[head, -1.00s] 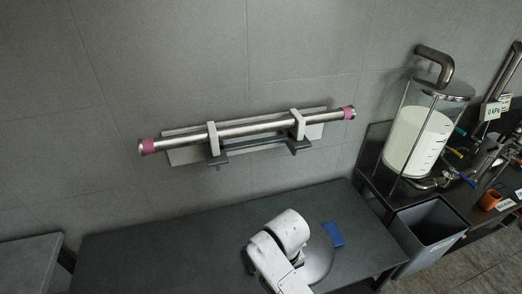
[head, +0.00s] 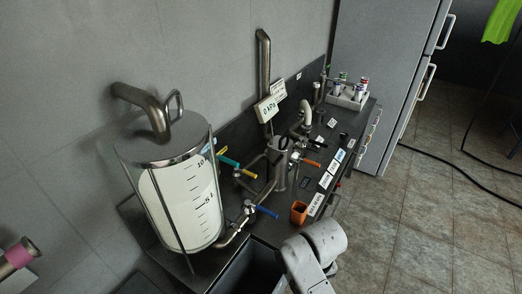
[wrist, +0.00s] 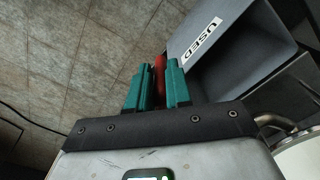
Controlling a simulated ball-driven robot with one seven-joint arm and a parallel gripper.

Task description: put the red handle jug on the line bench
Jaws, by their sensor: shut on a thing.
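My gripper (wrist: 160,64) shows in the wrist view, its two teal fingers shut on a narrow red piece (wrist: 160,78). This looks like the red handle of the jug; the jug's body cannot be made out. In the head view my white arm is at the bottom, and the gripper and held thing are out of sight. The dark bench (head: 345,130) with valves, pipes and labels runs along the wall in the head view; I cannot tell for sure that it is the line bench.
A glass tank of white liquid (head: 185,205) stands at the bench's near end. An orange cup (head: 298,211) and a rack of bottles (head: 347,97) are on the bench. A grey bin (wrist: 225,45) labelled USED is right of my fingers.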

